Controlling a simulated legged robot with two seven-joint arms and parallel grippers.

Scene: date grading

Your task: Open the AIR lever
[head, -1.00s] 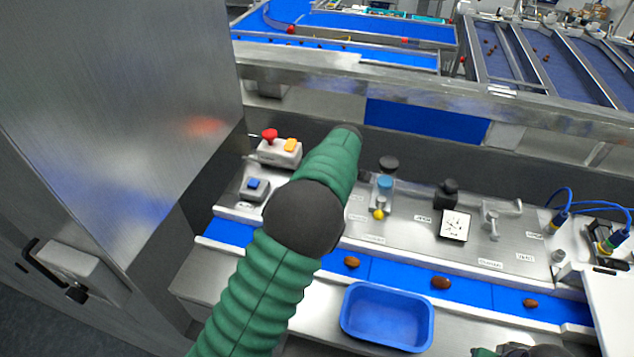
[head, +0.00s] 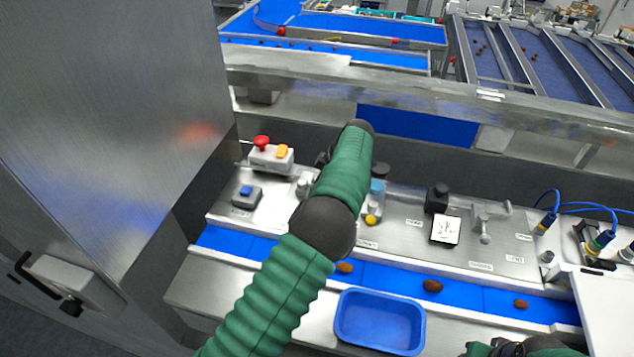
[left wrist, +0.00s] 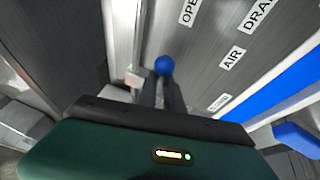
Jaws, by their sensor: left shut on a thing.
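The lever's round blue knob (left wrist: 164,66) shows in the left wrist view, at the tips of my left gripper (left wrist: 163,82). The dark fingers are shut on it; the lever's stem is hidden. The AIR label (left wrist: 232,58) is on the metal panel to the right of the knob. An OPEN label (left wrist: 189,10) is above it. In the head view my green left arm covers this lever and most of the gripper. My right gripper (head: 500,348) is partly seen at the bottom edge, and its jaws are unclear.
A yellow-knobbed lever (head: 371,219) stands just right of my left arm. A red button (head: 261,142) and a blue button (head: 246,190) are to its left. A blue tray (head: 379,350) sits in front of the belt, which carries several dates. A metal cabinet (head: 110,120) fills the left.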

